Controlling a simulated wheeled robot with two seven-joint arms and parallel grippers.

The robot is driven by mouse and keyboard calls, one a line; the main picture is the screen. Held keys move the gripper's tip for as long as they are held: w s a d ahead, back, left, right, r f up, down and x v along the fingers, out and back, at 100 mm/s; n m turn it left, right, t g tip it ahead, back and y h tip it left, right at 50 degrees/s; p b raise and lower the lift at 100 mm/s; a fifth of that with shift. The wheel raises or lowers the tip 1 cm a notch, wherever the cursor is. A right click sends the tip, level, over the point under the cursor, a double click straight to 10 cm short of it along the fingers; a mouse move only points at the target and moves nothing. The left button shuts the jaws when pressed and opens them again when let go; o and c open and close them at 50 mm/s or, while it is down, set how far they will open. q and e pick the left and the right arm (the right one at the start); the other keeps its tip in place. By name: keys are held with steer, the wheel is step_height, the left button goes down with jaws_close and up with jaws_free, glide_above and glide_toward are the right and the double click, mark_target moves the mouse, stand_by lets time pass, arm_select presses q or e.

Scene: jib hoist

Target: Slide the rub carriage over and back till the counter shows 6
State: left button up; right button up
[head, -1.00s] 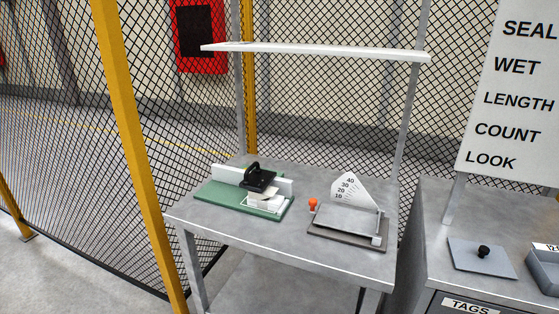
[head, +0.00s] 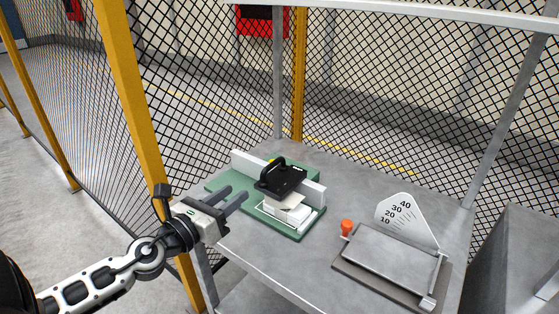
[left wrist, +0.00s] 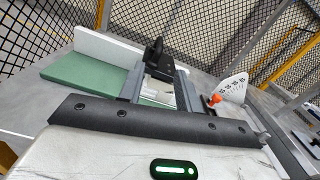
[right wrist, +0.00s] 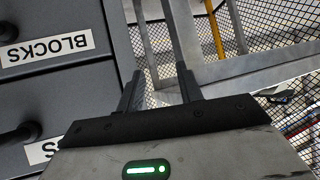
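The rub carriage (head: 283,182), a black plate with an arched black handle, sits over pale blocks on a green board (head: 297,235) with a white rail (head: 249,165) along its back. In the left wrist view the carriage (left wrist: 172,71) appears beyond and between my fingers. My left gripper (head: 238,192) is open and empty, left of the carriage and apart from it, near the board's front left edge. My right gripper (right wrist: 160,88) is open and empty in its wrist view, and out of the head view. I see no readable counter.
A grey plate device with a scale marked 10 to 40 (head: 398,218) and an orange knob (head: 346,227) stands right of the board on the grey table (head: 350,175). A yellow post (head: 135,110) and mesh fence stand left and behind. Drawers (right wrist: 60,80) face my right gripper.

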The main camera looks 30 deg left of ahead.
mark_target(268, 169)
arm_select(q)
steer(key=w+p, duration=0.1)
steer(key=w, duration=0.4)
steer(key=w+d+p, duration=0.1)
steer(key=w, duration=0.4)
steer(key=w+p, duration=0.1)
steer(key=w, duration=0.4)
steer(key=shift+d, duration=0.15)
jaws_close()
